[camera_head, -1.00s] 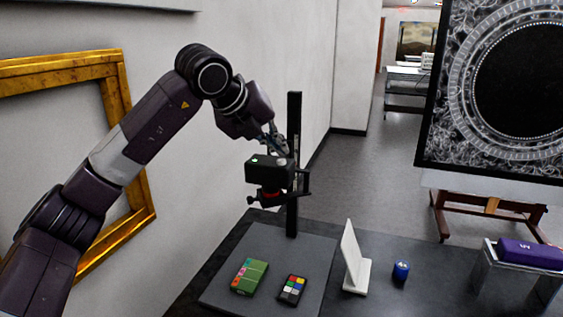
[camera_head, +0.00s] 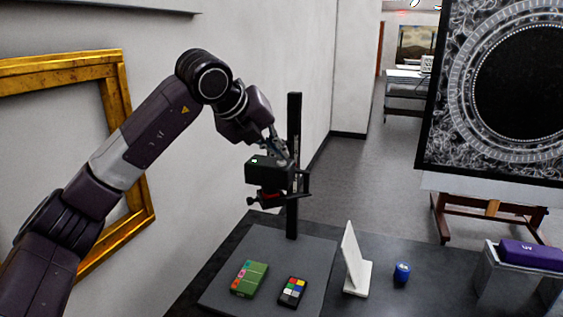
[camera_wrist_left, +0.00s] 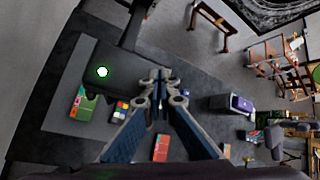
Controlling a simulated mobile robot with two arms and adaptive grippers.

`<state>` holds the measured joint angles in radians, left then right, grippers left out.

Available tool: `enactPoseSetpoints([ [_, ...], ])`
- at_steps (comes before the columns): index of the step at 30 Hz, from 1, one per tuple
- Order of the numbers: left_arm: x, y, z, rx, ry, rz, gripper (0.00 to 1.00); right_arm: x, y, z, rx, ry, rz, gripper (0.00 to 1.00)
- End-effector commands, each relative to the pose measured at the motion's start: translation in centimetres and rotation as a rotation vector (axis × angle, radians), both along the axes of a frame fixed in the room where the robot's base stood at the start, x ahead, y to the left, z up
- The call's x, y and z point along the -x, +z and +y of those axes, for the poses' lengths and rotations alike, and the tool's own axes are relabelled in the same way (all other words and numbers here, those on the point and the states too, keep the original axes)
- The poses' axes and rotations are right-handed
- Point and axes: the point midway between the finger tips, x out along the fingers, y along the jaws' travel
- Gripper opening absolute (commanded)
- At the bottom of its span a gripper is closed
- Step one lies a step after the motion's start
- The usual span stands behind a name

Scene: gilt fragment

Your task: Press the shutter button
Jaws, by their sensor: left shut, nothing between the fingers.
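A black camera (camera_head: 262,172) is mounted on a dark upright column (camera_head: 293,215) above a grey base board (camera_head: 235,285). In the left wrist view the camera body (camera_wrist_left: 92,54) carries a round white button with a green ring (camera_wrist_left: 102,72). A small greenish mark shows on its top in the head view (camera_head: 254,160). My left gripper (camera_head: 282,158) is shut and empty, at the right end of the camera beside the column. In the wrist view its fingertips (camera_wrist_left: 158,82) lie right of the button, apart from it. Contact with the camera cannot be told.
A green card (camera_head: 249,278) and a colour checker (camera_head: 292,291) lie on the base board. A white angled stand (camera_head: 354,262), a blue cup-like object (camera_head: 401,273) and a purple case (camera_head: 530,254) stand to the right. A gold frame (camera_head: 125,95) hangs on the left wall.

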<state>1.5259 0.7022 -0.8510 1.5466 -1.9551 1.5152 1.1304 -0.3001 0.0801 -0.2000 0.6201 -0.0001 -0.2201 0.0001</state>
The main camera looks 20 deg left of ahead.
Motion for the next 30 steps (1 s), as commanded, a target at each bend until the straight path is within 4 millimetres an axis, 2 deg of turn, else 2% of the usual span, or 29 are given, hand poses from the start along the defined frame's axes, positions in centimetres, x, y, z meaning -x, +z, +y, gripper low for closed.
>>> enactPoseSetpoints([
  [14,0.0,-0.2,0.0,0.000,0.000,0.001,0.00,0.0,-0.1,0.0,0.000,0.000,0.000,0.40],
  [24,0.0,1.4,0.0,0.000,0.000,0.001,0.00,0.0,1.0,0.0,0.000,0.000,0.000,0.40],
  [30,0.0,1.4,0.0,0.000,0.000,0.001,0.00,0.0,0.9,0.0,0.000,0.000,0.000,0.40],
])
